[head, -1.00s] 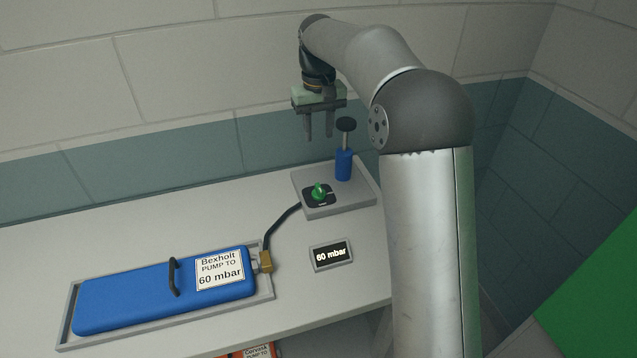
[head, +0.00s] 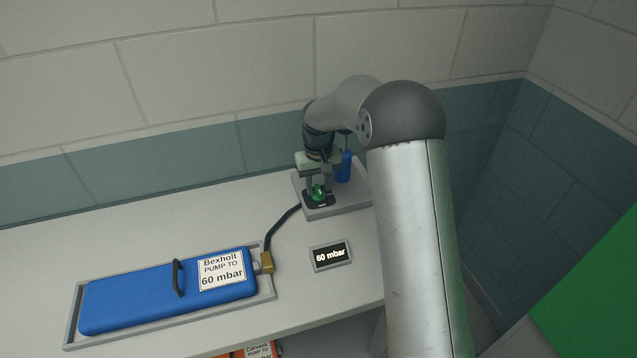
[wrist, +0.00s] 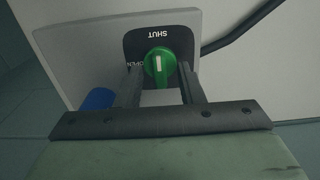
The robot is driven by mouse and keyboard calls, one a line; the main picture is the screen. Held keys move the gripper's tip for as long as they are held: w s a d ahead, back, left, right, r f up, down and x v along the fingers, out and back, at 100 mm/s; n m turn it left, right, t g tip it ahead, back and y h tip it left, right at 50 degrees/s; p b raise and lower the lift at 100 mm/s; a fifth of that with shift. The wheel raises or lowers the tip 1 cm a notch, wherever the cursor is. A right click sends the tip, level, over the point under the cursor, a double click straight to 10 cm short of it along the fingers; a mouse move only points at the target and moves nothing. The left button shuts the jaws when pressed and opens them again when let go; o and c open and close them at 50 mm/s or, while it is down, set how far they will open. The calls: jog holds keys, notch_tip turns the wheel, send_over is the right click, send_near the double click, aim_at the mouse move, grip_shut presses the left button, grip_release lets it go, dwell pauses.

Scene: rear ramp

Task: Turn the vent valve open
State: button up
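The vent valve is a green knob (head: 319,194) on a black plate (wrist: 183,45) marked SHUT and OPEN. In the wrist view the knob (wrist: 160,66) has its white mark pointing up towards SHUT; OPEN is at its left, partly covered by a finger. My gripper (head: 318,185) is low over the valve, pointing down. In the wrist view its two fingers (wrist: 161,75) are apart, one on each side of the knob. Small gaps seem to show; I cannot tell whether either finger touches.
A blue cylinder with a black-topped plunger (head: 343,166) stands close behind the gripper on the same grey block (head: 345,205). A black hose (head: 279,228) runs to a blue Bexholt mattress (head: 140,297) in a tray. A small display (head: 331,256) reads 60 mbar.

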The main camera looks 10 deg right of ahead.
jog(key=shift+f, duration=0.1)
grip_shut()
dwell(0.3)
jog(key=n+b, duration=0.1)
jog(key=n, duration=0.3)
jog(key=n+b, duration=0.1)
jog(key=n, duration=1.2)
jog(key=shift+n+p, duration=0.35)
jog(key=shift+n, duration=0.05)
